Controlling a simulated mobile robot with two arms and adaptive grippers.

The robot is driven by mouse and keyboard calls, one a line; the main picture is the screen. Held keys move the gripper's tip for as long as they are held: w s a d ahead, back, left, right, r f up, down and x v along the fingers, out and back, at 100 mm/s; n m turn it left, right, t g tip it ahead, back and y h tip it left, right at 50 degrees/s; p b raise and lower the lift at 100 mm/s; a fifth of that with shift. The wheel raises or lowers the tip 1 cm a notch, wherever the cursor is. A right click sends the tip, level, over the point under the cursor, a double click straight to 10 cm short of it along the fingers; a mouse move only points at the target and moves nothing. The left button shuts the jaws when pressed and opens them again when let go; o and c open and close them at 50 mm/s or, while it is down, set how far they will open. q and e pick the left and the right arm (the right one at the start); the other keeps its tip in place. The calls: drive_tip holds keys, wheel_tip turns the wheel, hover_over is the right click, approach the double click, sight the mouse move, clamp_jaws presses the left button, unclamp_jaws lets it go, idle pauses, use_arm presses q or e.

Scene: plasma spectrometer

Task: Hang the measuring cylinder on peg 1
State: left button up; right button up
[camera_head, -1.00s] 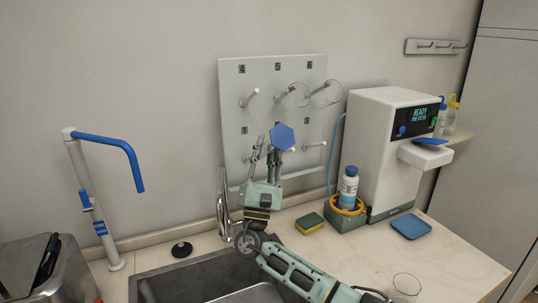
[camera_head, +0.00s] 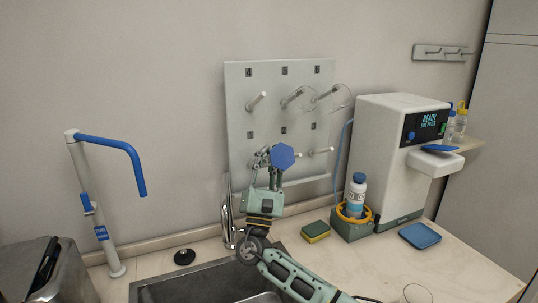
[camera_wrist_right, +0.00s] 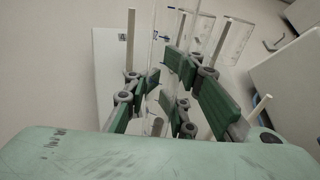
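The measuring cylinder has a blue hexagonal base (camera_head: 282,157) facing me; its clear body is hard to make out behind it. My right gripper (camera_head: 268,170) is in front of the lower left of the pegboard (camera_head: 240,112). In the right wrist view, its green-padded fingers (camera_wrist_right: 160,95) close around the clear cylinder body (camera_wrist_right: 151,45). Label 1 (camera_head: 250,135) is just above and left of the gripper. Peg 1 below it is largely hidden by the gripper; I cannot tell whether the cylinder touches it. My left gripper is out of view.
Peg 4 (camera_head: 257,101) is bare; clear glassware hangs at pegs 5 and 6 (camera_head: 341,97). A sink (camera_head: 205,278) and tap (camera_head: 228,215) are below the board. The sponge (camera_head: 315,231), bottle (camera_head: 356,195) and white spectrometer (camera_head: 385,150) stand to the right.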

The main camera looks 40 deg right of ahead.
drive_tip(key=o, duration=0.6)
drive_tip(key=shift+s+r, duration=0.1)
drive_tip(key=shift+s, duration=0.05)
drive_tip(key=v, duration=1.2)
